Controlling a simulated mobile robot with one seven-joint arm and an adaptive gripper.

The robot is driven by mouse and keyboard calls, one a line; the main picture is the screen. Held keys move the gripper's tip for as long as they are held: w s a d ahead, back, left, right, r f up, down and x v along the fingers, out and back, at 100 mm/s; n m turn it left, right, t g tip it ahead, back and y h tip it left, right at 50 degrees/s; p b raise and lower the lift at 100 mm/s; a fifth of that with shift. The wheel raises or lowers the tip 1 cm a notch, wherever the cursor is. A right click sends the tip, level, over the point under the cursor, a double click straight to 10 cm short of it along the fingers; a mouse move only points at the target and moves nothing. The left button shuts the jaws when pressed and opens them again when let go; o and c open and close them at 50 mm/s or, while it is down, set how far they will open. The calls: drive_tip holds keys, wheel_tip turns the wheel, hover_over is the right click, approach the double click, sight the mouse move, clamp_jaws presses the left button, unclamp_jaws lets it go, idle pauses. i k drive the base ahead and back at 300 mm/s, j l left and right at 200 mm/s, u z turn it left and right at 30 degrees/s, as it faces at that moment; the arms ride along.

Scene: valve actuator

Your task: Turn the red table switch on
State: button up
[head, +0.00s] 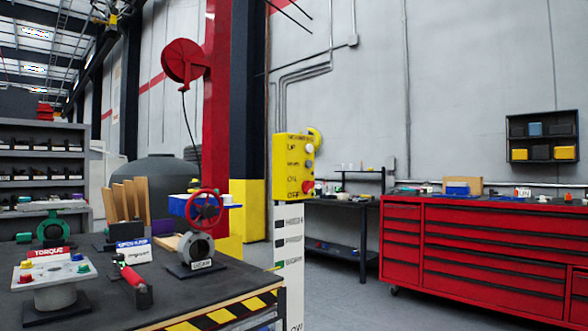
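A dark workbench (170,300) with a yellow-and-black striped edge fills the lower left. A small device with a red handle (131,276) and a dark body (144,296) stands near its front; the handle slants up to the left. It looks like the red table switch, but I cannot tell its on or off position. A red handwheel (204,208) on a grey round valve body stands behind it to the right. At the left, a grey pedestal (55,297) carries several coloured knobs, one of them red (25,278). My gripper is not in view.
A yellow control box (293,167) with several buttons stands on a white post (289,260) just right of the bench. A red tool cabinet (480,256) is at the right, with a black table (345,207) behind. Grey floor between is clear.

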sight(307, 185)
drive_tip(key=i+l+z, duration=0.1)
drive_tip(key=i+l, duration=0.5)
drive_tip(key=i, duration=0.35)
drive_tip(key=i+l+z, duration=0.15)
drive_tip(key=i+l, duration=0.15)
drive_tip(key=i, duration=0.15)
